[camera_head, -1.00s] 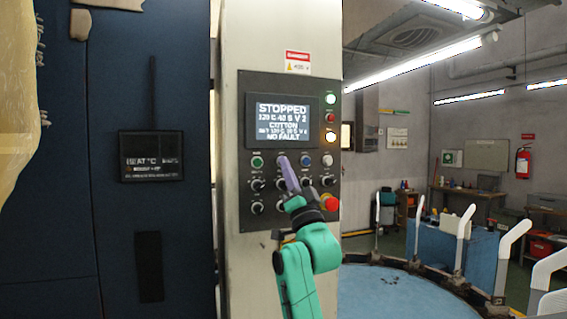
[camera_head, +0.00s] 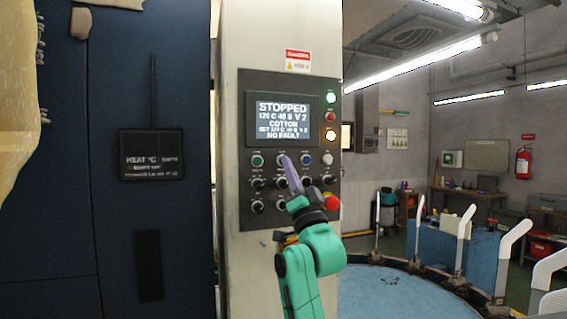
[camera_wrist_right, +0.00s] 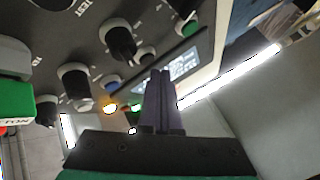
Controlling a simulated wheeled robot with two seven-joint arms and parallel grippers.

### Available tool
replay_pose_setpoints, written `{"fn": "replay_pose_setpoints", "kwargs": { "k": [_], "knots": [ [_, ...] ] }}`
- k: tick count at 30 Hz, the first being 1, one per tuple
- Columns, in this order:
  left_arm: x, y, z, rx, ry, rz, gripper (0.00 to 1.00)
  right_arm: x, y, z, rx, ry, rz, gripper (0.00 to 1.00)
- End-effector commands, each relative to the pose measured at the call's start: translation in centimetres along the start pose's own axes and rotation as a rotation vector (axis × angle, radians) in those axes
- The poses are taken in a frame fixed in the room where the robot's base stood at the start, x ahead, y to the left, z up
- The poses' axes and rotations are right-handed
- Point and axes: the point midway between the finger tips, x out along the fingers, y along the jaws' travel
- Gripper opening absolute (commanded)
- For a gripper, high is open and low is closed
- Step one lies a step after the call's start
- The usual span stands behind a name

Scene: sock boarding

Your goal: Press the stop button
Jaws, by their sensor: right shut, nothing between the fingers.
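The control panel (camera_head: 246,211) stands on a pale column, and its screen (camera_head: 283,119) reads STOPPED and NO FAULT. My right gripper (camera_head: 286,161) is shut and empty. Its purple fingers point up at the top button row, between the green button (camera_head: 257,161) and the blue button (camera_head: 305,160). The fingertips overlap the button there, whose label I cannot read; contact cannot be told. A red mushroom button (camera_head: 331,202) sits at the panel's lower right. In the right wrist view the closed fingers (camera_wrist_right: 161,80) point toward the panel. My left gripper is out of view.
Several black knobs (camera_head: 258,207) lie below the button row, close around my right gripper. A dark blue machine door (camera_head: 90,230) stands left of the column. A round blue platform (camera_head: 385,290) with white-topped posts lies to the right.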

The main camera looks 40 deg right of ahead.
Motion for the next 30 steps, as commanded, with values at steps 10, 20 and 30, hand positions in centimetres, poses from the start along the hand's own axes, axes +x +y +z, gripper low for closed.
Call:
{"fn": "replay_pose_setpoints", "kwargs": {
  "k": [10,20,30],
  "knots": [
    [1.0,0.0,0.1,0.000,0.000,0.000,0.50,-1.9,-1.2,-1.2,0.000,0.001,-0.001,0.00],
    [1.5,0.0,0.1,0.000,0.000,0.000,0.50,-3.5,-2.5,-2.5,-0.001,0.000,0.000,0.00],
    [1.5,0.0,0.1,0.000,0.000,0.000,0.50,-3.5,-2.5,-2.5,0.000,0.000,0.000,0.00]
  ]
}}
